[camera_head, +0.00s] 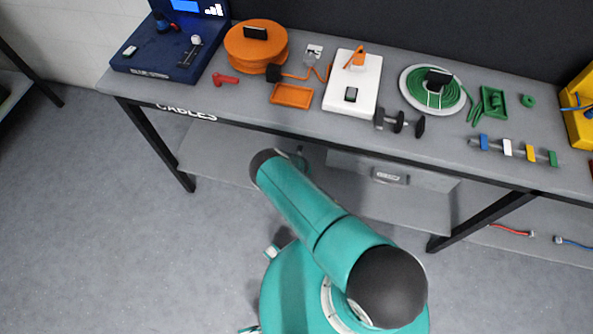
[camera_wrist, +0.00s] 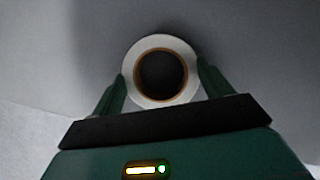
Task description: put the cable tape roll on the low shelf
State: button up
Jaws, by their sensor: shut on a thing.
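The tape roll (camera_wrist: 160,41) is a white ring with a brown core, seen in the wrist view between the two green fingers. My gripper (camera_wrist: 161,72) is shut on the roll, with one finger against each side. A plain grey surface lies behind the roll. I cannot tell whether the roll touches it. In the head view the low shelf (camera_head: 218,158) is the grey board under the workbench. My arm reaches toward it and hides most of the gripper and the roll.
The workbench (camera_head: 330,112) overhangs the shelf and holds cable reels and tools. A grey drawer box (camera_head: 350,167) is under the bench, right of my arm. Black bench legs (camera_head: 150,140) stand at either side. The shelf's left part looks bare.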

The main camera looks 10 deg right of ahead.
jog(key=shift+f, duration=0.35)
dwell(0.3)
jog(key=o, duration=1)
jog(key=shift+o, duration=0.2)
jog(key=shift+r, duration=1.5)
notch_tip(320, 180, up, 4)
